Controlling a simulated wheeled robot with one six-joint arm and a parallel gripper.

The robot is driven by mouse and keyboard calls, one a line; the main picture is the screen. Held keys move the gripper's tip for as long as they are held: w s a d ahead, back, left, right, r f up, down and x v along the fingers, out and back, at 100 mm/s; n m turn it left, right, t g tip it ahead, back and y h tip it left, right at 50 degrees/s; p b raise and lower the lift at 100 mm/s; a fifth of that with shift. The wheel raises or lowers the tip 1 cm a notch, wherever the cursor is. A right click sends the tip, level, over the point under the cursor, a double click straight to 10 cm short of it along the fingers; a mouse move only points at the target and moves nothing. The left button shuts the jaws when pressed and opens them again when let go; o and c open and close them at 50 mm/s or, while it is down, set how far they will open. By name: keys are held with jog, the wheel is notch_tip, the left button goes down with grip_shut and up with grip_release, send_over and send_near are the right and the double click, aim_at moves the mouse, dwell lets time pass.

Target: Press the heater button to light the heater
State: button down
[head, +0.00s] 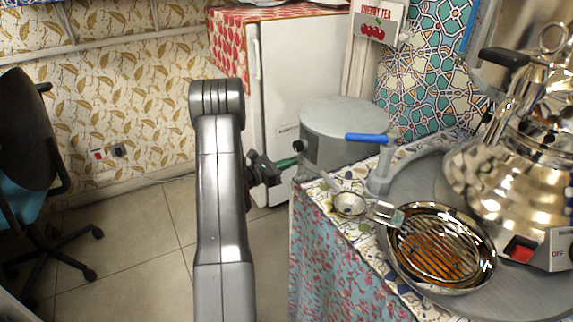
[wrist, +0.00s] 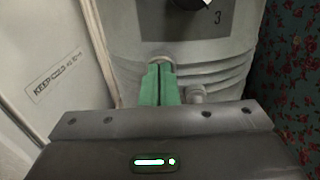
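In the head view, a red button (head: 519,249) sits low on the front of the shiny samovar (head: 515,170), at the right. A small grey panel (head: 556,253) reading "OFF" is beside it. My gripper (head: 289,163) is far to the left of the button, in front of a grey metal cylinder (head: 345,117). In the wrist view, the green fingertips (wrist: 160,82) lie side by side with no clear gap and nothing between them. They point at the ribbed grey cylinder (wrist: 205,60); whether they touch it I cannot tell. The button is not in the wrist view.
A white fridge (head: 300,70) stands behind. An office chair (head: 25,150) is at far left. The floor (head: 125,240) between is clear.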

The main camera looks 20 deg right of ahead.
jog(key=s+a+p, duration=0.1)
jog(key=s+a, duration=0.1)
jog(key=a, duration=1.1)
jog(key=shift+s+a, duration=0.15)
jog(key=shift+a, duration=0.25)
jog(key=shift+s, duration=0.1)
